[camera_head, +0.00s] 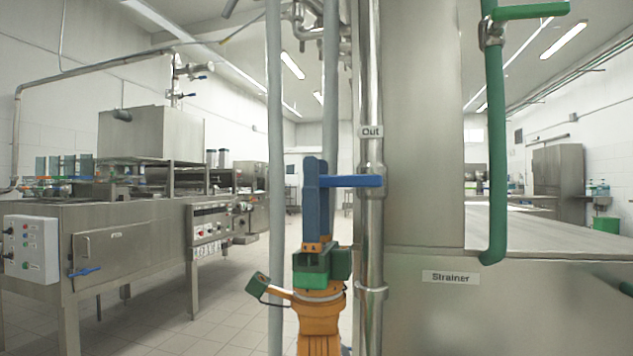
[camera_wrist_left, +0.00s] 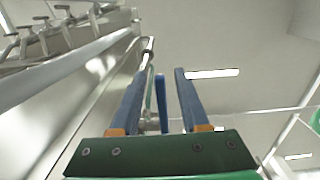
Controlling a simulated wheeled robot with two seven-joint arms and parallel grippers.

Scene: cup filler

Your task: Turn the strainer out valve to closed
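The strainer out valve has a blue lever (camera_head: 352,181) on the vertical steel pipe under the "Out" label (camera_head: 370,132). The lever lies level, across the pipe, with its free end to the left. My left gripper (camera_head: 316,163) points up just left of the pipe, its blue fingers overlapping the lever's left end. In the left wrist view my left gripper (camera_wrist_left: 163,72) is open, and a blue bar, seemingly the lever (camera_wrist_left: 161,95), shows between its fingers. I cannot tell whether they touch it. My right gripper is not in view.
A grey vertical pipe (camera_head: 275,120) stands close left of my left arm. The steel strainer tank (camera_head: 500,300), labelled "Strainer", is on the right with a green pipe (camera_head: 495,150). A steel machine (camera_head: 130,245) stands at left, with open floor between.

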